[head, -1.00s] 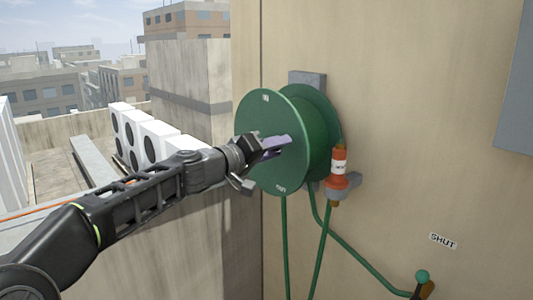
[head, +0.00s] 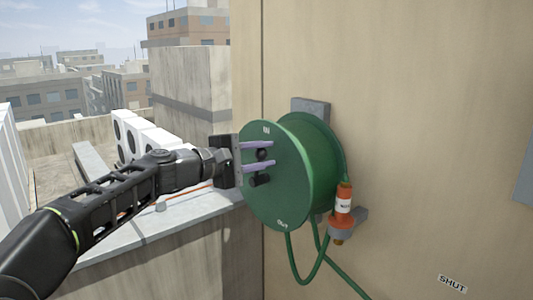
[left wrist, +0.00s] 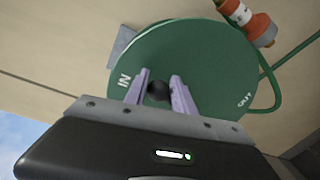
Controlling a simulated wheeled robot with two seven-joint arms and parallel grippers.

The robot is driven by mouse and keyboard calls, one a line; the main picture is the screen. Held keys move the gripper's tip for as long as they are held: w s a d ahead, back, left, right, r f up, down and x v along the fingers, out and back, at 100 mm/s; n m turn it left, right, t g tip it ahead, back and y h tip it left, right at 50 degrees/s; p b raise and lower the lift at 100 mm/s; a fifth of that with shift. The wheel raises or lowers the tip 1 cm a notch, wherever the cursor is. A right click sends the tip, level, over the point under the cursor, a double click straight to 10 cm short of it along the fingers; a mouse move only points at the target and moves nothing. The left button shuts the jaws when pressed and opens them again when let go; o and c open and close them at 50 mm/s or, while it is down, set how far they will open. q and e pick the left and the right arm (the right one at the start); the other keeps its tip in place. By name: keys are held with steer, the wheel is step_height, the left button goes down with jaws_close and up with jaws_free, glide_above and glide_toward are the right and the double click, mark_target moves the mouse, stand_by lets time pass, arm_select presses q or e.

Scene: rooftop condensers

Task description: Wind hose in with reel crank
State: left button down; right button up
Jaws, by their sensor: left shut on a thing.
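The green hose reel (head: 275,205) is mounted on the tan wall, with IN and OUT printed on its face. Its black crank knob (head: 261,154) sits between the two pale purple fingers of my left gripper (head: 258,155), one finger above and one below. The left wrist view also shows the knob (left wrist: 158,91) between my left fingertips (left wrist: 159,86). My left gripper is shut on it. The green hose (head: 299,282) hangs from the reel in a loop up to the orange nozzle (head: 342,221), which sits in a grey holder (head: 360,215). My right gripper is not in view.
A second black piece (head: 261,180) shows on the reel face below the knob. A concrete ledge (head: 190,215) lies under my left arm. A SHUT label (head: 453,284) is at lower right. White condenser units (head: 150,137) stand behind the ledge.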

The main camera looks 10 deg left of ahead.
mark_target(255, 175)
arm_select(q)
steer(key=a+n, duration=0.1)
steer(key=w+a+n+p, duration=0.1)
steer(key=shift+w+a+n, duration=0.1)
steer(key=shift+w+n, duration=0.2)
steer(key=shift+n, duration=0.1)
steer(key=shift+w+a+f+n, duration=0.15)
steer(key=shift+a+f+n, duration=0.05)
steer(key=shift+n, duration=0.1)
steer(key=shift+f, duration=0.2)
steer(key=c, duration=1.5)
jaws_free()
steer(key=o, duration=0.4)
steer(key=shift+a, duration=0.1)
steer(key=shift+c, duration=0.2)
steer(key=shift+o, duration=1)
steer(key=shift+r, duration=0.2)
steer(key=shift+r, duration=0.15)
